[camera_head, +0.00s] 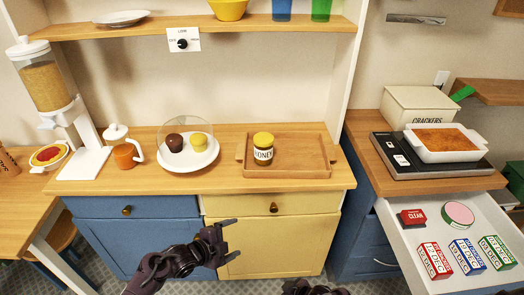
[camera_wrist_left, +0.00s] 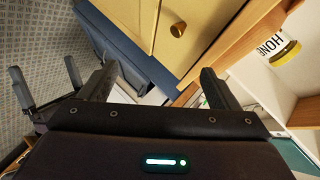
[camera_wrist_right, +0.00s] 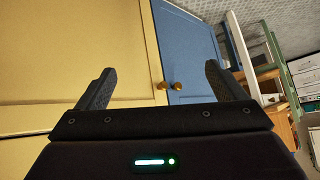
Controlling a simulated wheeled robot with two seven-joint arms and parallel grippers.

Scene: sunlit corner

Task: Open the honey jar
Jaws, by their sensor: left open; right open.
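The honey jar (camera_head: 263,149) stands upright on a wooden tray (camera_head: 310,155) on the counter. It has a yellow lid (camera_head: 263,138) on top and a white label reading HONEY. My left gripper (camera_head: 230,239) is open and empty, in front of the lower cabinets, below and nearer than the jar. My right gripper (camera_wrist_right: 158,88) is open and empty in front of the cabinet doors; in the head view only a bit of it shows at the bottom edge.
A glass dome over cupcakes on a white plate (camera_head: 188,164) stands left of the tray. A shelf (camera_head: 200,27) hangs above. An open drawer (camera_head: 400,275) with small boxes juts out at right.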

